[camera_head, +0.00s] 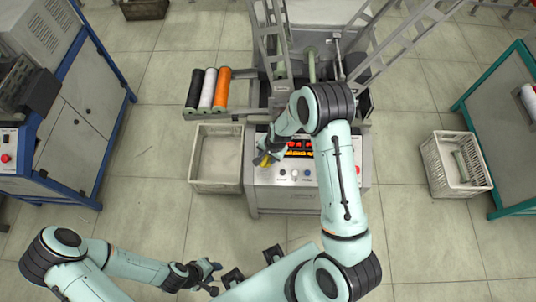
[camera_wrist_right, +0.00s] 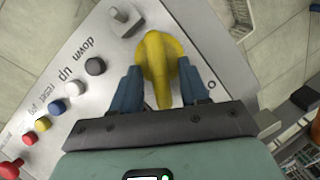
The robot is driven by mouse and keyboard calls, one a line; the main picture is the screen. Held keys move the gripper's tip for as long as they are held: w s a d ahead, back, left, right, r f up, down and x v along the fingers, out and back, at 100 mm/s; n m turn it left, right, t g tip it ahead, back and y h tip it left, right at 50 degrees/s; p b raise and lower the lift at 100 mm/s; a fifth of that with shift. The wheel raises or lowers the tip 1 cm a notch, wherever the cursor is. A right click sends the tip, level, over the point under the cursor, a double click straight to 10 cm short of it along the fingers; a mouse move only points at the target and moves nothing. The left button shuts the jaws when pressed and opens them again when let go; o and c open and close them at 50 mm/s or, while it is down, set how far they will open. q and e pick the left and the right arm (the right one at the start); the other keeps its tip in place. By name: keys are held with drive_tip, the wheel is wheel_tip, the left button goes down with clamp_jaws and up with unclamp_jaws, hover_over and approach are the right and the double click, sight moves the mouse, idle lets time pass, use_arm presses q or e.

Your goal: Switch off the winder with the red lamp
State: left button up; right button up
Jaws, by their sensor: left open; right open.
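The winder (camera_head: 310,200) stands in the middle of the head view, its sloped control panel facing me. The panel has a display (camera_head: 300,144) with red and yellow lit digits; I cannot make out a separate red lamp. A yellow rotary switch (camera_head: 263,161) is at the panel's left end. In the right wrist view the yellow switch (camera_wrist_right: 158,55) stands between the blue fingers of my right gripper (camera_wrist_right: 160,78). That gripper is open around the handle, with gaps visible at its sides. My left gripper (camera_head: 208,277) is open and empty, low in the head view.
Buttons and a red knob (camera_wrist_right: 10,168) line the panel beside the switch. An empty bin (camera_head: 217,185) stands left of the winder, below three spools (camera_head: 207,90). A blue-framed machine (camera_head: 75,130) is at left. A white crate (camera_head: 432,168) is at right.

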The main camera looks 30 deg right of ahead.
clamp_jaws()
use_arm(q)
drive_tip(key=shift+w+r, duration=0.1)
drive_tip(key=shift+r, duration=0.05)
use_arm(e)
drive_tip(key=shift+w+r+n, duration=0.1)
drive_tip(key=shift+n, duration=0.2)
drive_tip(key=shift+w+a+n+g+p, duration=0.2)
drive_tip(key=shift+n+g+p, duration=0.15)
drive_tip(key=shift+n, duration=0.45)
drive_tip(key=shift+w+a+n+h, duration=0.1)
drive_tip(key=shift+n+h, duration=0.4)
drive_tip(key=shift+n, duration=0.3)
drive_tip(key=n, duration=0.1)
drive_tip(key=n+g+h, duration=0.1)
drive_tip(key=n, duration=0.1)
drive_tip(key=shift+w+a, duration=0.15)
drive_tip(key=shift+a, duration=0.15)
use_arm(q)
drive_tip(key=shift+f+b, duration=0.25)
drive_tip(key=shift+b, duration=0.15)
use_arm(e)
drive_tip(key=shift+a+n+g+h, duration=0.2)
drive_tip(key=shift+n+h, duration=0.2)
drive_tip(key=shift+n, duration=0.65)
drive_tip(key=shift+a+n+g+h, duration=0.15)
drive_tip(key=shift+n+h, duration=0.25)
drive_tip(key=shift+n, duration=0.65)
use_arm(q)
drive_tip(key=shift+s, duration=0.2)
